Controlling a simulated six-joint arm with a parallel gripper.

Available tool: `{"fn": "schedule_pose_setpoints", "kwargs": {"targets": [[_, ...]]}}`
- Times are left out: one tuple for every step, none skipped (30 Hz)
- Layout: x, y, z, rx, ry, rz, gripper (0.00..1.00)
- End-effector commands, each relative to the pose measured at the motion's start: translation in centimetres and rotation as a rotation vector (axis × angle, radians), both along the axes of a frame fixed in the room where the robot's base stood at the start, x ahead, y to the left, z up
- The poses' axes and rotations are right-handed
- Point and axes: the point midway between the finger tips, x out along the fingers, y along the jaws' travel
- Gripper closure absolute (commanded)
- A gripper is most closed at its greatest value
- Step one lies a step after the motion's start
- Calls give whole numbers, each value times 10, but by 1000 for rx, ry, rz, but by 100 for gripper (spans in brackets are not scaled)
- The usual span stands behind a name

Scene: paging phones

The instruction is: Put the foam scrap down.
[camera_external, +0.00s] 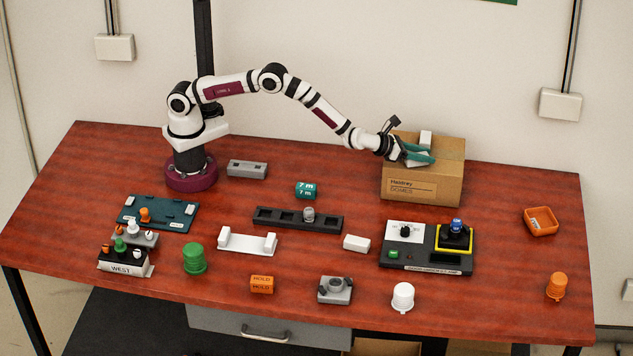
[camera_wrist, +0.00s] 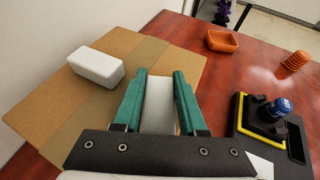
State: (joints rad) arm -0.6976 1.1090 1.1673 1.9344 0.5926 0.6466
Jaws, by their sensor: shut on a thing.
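My gripper (camera_external: 424,154) is over the top of the cardboard box (camera_external: 424,187) at the back right. In the wrist view my gripper (camera_wrist: 160,76) has its two green fingers shut on a white block, the foam scrap (camera_wrist: 158,106). The scrap is partly hidden by the fingers and the dark gripper body. The cardboard box top (camera_wrist: 120,45) lies beneath it; I cannot tell whether the scrap touches the box. A second white block (camera_wrist: 96,66) rests on the box, left of the fingers and apart from them; it also shows in the external view (camera_external: 426,137).
A black panel with a blue-topped control (camera_external: 457,226) stands in front of the box. An orange tray (camera_external: 541,221) and an orange ribbed piece (camera_external: 556,286) are at the right. Bare table lies right of the box.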

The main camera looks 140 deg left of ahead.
Motion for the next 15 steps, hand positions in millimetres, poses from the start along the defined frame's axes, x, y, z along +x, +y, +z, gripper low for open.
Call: {"fn": "schedule_pose_setpoints", "kwargs": {"targets": [[0, 0, 0, 0, 0, 0, 100], [0, 0, 0, 0, 0, 0, 100], [0, 0, -1, 0, 1, 0, 100], [0, 0, -2, -1, 1, 0, 100], [0, 0, -2, 0, 1, 0, 56], [0, 0, -2, 0, 1, 0, 48], [0, 0, -2, 0, 1, 0, 43], [0, 0, -2, 0, 1, 0, 38], [0, 0, -2, 0, 1, 0, 30], [0, 0, -2, 0, 1, 0, 29], [0, 0, -2, 0, 1, 0, 29], [0, 0, -2, 0, 1, 0, 29], [0, 0, -2, 0, 1, 0, 29], [0, 0, -2, 0, 1, 0, 29], [0, 0, -2, 0, 1, 0, 29]]}}
